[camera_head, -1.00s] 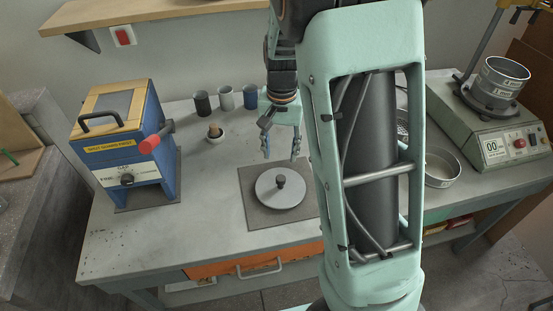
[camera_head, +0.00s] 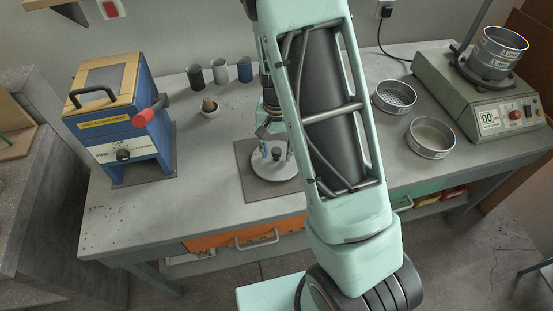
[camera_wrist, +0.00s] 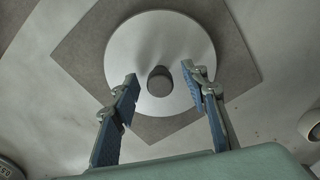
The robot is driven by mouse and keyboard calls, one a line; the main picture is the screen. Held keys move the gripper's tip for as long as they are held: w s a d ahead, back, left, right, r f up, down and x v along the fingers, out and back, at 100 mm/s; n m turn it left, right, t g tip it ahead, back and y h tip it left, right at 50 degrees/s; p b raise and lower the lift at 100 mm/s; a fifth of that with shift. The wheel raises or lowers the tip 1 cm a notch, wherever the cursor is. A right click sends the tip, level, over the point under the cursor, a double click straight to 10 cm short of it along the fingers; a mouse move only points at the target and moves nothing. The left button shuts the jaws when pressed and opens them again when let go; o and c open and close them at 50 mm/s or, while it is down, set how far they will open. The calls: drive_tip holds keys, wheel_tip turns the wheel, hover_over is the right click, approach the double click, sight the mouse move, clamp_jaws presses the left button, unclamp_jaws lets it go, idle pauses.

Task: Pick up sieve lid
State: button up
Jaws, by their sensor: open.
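The sieve lid (camera_head: 268,182) is a light grey round disc with a dark knob (camera_head: 277,153) at its centre. It lies on a dark square mat (camera_head: 252,187) on the bench. In the wrist view the lid (camera_wrist: 190,42) fills the upper middle, and its knob (camera_wrist: 159,82) shows between the fingertips. My gripper (camera_head: 272,150) is above the lid, pointing down. In the wrist view my gripper (camera_wrist: 160,84) is open, with a finger on each side of the knob and clear gaps to it. The arm hides part of the lid's right side in the head view.
A blue and yellow box machine (camera_head: 122,120) stands at left. Two sieves (camera_head: 431,138) (camera_head: 394,96) and a sieve shaker (camera_head: 480,95) are at right. The bench's front left is clear.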

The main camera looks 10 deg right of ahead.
clamp_jaws()
idle(0.3)
drive_tip(key=shift+r, duration=0.1)
